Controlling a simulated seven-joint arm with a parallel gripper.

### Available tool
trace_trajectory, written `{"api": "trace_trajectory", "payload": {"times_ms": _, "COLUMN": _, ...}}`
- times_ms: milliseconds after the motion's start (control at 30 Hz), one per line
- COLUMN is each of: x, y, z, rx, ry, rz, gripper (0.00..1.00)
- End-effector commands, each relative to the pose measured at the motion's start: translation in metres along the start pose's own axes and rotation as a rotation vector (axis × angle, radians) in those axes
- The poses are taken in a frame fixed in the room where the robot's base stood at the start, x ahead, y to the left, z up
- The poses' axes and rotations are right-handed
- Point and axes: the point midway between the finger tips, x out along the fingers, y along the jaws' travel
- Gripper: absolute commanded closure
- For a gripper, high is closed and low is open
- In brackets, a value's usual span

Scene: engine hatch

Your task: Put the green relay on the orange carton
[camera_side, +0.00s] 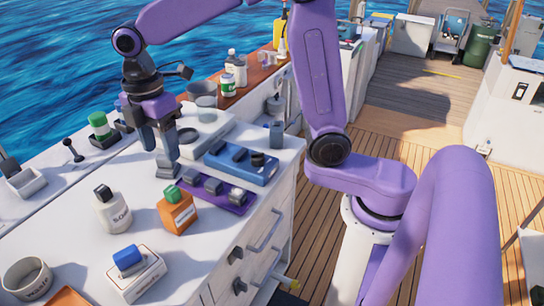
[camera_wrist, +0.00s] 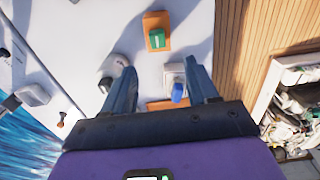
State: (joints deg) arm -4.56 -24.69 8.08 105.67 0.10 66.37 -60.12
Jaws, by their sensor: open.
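The orange carton (camera_side: 177,214) stands on the white counter, with a white label on its side. The green relay (camera_side: 172,193) rests on top of it. In the wrist view the green relay (camera_wrist: 157,38) shows on the orange carton (camera_wrist: 157,18), ahead of my fingertips. My gripper (camera_side: 160,160) is open and empty, above the counter just behind the carton in the side view and apart from the relay. In the wrist view its two fingers (camera_wrist: 160,66) point ahead, spread wide.
A blue block (camera_side: 127,257) sits on a white carton (camera_side: 136,275) in front. A white bottle (camera_side: 111,212) stands left of the orange carton. A purple tray (camera_side: 215,196) with dark blocks and a blue tray (camera_side: 240,164) lie to the right. Bare counter lies around the orange carton's front.

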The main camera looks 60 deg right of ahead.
Motion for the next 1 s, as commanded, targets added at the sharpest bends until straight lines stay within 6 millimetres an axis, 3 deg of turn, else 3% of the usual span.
{"api": "trace_trajectory", "payload": {"times_ms": 167, "x": 0.003, "y": -0.027, "z": 0.007, "rx": 0.050, "ry": 0.002, "rz": 0.003, "gripper": 0.42}}
{"api": "trace_trajectory", "payload": {"times_ms": 467, "x": 0.014, "y": -0.093, "z": 0.032, "rx": 0.181, "ry": 0.009, "rz": 0.009, "gripper": 0.42}}
{"api": "trace_trajectory", "payload": {"times_ms": 1000, "x": 0.043, "y": -0.220, "z": 0.100, "rx": 0.405, "ry": 0.026, "rz": 0.010, "gripper": 0.42}}
